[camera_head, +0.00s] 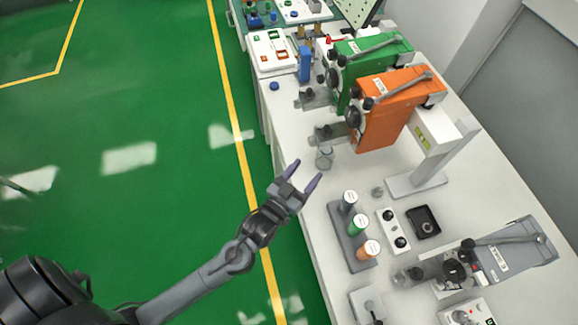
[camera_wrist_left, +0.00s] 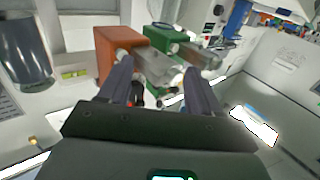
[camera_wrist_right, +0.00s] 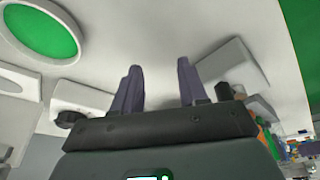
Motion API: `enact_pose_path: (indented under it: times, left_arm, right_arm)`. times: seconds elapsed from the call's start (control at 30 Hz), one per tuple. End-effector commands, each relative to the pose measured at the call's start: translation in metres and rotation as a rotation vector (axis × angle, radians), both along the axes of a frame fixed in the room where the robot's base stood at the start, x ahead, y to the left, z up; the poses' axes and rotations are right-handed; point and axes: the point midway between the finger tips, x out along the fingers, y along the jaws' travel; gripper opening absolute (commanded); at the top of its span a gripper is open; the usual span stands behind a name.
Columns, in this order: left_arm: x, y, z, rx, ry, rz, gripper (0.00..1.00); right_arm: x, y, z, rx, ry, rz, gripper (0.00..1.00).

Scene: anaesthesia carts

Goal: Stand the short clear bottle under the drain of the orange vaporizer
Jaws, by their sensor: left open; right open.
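The orange vaporizer (camera_head: 385,115) stands on the white bench, with its grey drain block (camera_head: 330,134) jutting out to the left. A short clear bottle (camera_head: 324,158) shows just below that block in the head view, close to the bench's front edge; I cannot tell whether it is directly under the drain. My left gripper (camera_head: 305,176) is open and empty, apart from the bottle, at the bench edge. In the left wrist view, the left gripper's fingers (camera_wrist_left: 158,78) are spread, with the orange vaporizer (camera_wrist_left: 115,42) beyond. My right gripper (camera_wrist_right: 157,85) is open and empty.
A green vaporizer (camera_head: 368,48) stands behind the orange one. Nearer are a rack of capped bottles (camera_head: 352,240), a black tray (camera_head: 423,221) and a grey vaporizer (camera_head: 510,255). A small grey item (camera_head: 377,192) sits on the bench. Green floor (camera_head: 120,110) left of the bench is clear.

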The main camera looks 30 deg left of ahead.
Motion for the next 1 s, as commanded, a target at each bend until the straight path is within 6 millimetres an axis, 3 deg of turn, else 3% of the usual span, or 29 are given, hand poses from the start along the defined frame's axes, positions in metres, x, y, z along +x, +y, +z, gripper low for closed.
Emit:
enact_pose_path:
  times: [0.17,0.37,0.6,0.8,1.0]
  left_arm:
    - [-0.007,0.001,-0.004,-0.002,0.053,-0.005,0.64]
    - [-0.03,0.003,-0.028,0.003,0.311,-0.029,0.64]
    - [-0.102,0.013,-0.056,0.053,0.76,-0.072,0.64]
    - [-0.167,0.026,-0.061,0.113,1.062,-0.087,0.64]
    - [-0.205,0.035,-0.058,0.151,1.22,-0.089,0.64]
  right_arm:
    - [0.0,0.001,0.0,0.003,0.0,-0.002,0.43]
    - [0.0,0.001,0.0,0.003,0.0,-0.002,0.43]
    - [0.0,0.0,0.0,0.001,0.001,-0.001,0.43]
    - [0.0,-0.001,0.0,-0.004,0.0,0.003,0.43]
    - [0.0,-0.002,0.0,-0.007,0.001,0.004,0.43]
